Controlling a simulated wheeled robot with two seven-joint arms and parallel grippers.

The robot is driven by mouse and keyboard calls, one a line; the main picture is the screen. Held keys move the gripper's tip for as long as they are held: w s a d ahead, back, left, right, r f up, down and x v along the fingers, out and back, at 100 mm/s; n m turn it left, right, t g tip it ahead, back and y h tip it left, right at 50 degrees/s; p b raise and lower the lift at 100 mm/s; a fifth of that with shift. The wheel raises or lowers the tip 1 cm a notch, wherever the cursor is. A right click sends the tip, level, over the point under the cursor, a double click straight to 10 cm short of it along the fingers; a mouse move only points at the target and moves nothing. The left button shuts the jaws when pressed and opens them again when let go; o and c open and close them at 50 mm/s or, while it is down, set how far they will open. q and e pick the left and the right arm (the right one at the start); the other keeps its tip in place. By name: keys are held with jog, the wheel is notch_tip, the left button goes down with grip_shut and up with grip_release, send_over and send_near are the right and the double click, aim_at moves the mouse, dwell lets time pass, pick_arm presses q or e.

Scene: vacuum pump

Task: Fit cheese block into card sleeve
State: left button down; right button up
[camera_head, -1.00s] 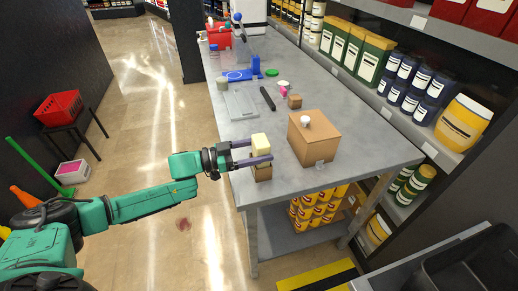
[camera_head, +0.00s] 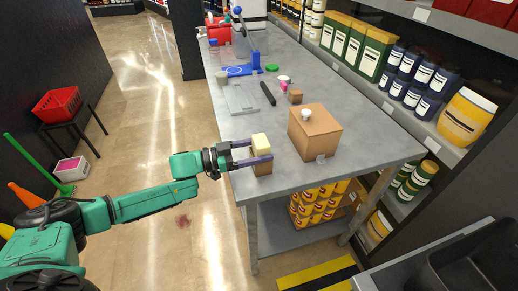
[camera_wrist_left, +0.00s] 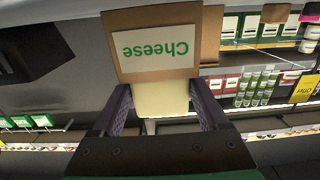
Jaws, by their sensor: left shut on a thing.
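The pale yellow cheese block (camera_head: 261,143) stands upright between the fingers of my left gripper (camera_head: 255,153), at the near left edge of the table. The gripper is shut on it. The brown card sleeve (camera_head: 262,168) is directly below, on the table, partly hidden by a finger. In the left wrist view the cheese block (camera_wrist_left: 160,98) sits between both fingers, and the sleeve (camera_wrist_left: 208,40) with its "Cheese" label lies at the block's far end. The block's lower end meets or enters the sleeve; I cannot tell how deep. My right gripper is not in view.
A larger brown box (camera_head: 318,135) with a white knob stands just right of the sleeve. Behind are a small brown block (camera_head: 295,96), a dark bar (camera_head: 268,93) and a grey tray (camera_head: 240,99). Stocked shelves (camera_head: 440,120) line the right side.

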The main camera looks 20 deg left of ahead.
pick_arm(q)
jog(key=shift+f+b, duration=0.3)
jog(key=shift+f, duration=0.15)
grip_release()
jog(key=shift+f, duration=0.1)
jog(key=shift+a, duration=0.1)
jog(key=p+v, duration=0.3)
jog(key=v, duration=1.1)
jog(key=shift+s+a, duration=0.15)
jog(key=shift+s, duration=0.05)
